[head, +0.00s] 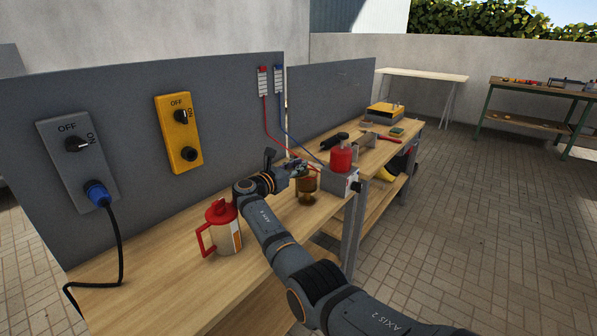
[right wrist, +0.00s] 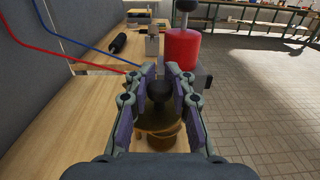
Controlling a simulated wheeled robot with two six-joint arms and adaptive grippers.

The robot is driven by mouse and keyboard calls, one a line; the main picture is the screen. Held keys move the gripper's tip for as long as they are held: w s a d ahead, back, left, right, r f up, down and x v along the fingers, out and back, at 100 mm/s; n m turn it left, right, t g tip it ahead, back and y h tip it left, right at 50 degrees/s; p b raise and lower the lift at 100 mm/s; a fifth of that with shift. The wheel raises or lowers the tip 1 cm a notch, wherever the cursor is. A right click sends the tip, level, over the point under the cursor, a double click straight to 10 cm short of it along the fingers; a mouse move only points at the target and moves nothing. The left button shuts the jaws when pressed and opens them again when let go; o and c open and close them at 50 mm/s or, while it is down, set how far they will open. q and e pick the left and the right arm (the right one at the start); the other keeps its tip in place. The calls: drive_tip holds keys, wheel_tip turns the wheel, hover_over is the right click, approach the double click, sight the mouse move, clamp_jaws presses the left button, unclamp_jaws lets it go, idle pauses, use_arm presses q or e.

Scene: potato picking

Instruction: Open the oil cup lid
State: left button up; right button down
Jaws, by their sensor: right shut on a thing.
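The oil cup (head: 306,187) is a small amber-brown vessel on the wooden bench, beside the grey box. It also shows in the right wrist view (right wrist: 160,137), below my fingers. Its lid has a dark round knob (right wrist: 160,91). My right gripper (right wrist: 161,76) is shut on this knob, with one finger on each side; in the head view the gripper (head: 299,169) is just above the cup. I cannot tell whether the lid sits on the cup or is raised. My left gripper is not in view.
A red-lidded jug (head: 222,230) stands on the bench to the left. A red cylinder (head: 341,158) stands on a grey box (head: 338,181) close to the right. Red and blue cables run down to the box. A grey panel (head: 225,100) closes the bench's back.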

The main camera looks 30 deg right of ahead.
drive_tip(key=shift+s+a+f, duration=0.1)
drive_tip(key=shift+f, duration=0.4)
drive_tip(key=c, duration=1.6)
unclamp_jaws()
drive_tip(key=o, duration=0.5)
drive_tip(key=shift+s+r, duration=0.1)
drive_tip(key=shift+r, duration=0.15)
drive_tip(key=shift+c, duration=0.2)
drive_tip(key=shift+r, duration=0.1)
wheel_tip(320, 180, up, 10)
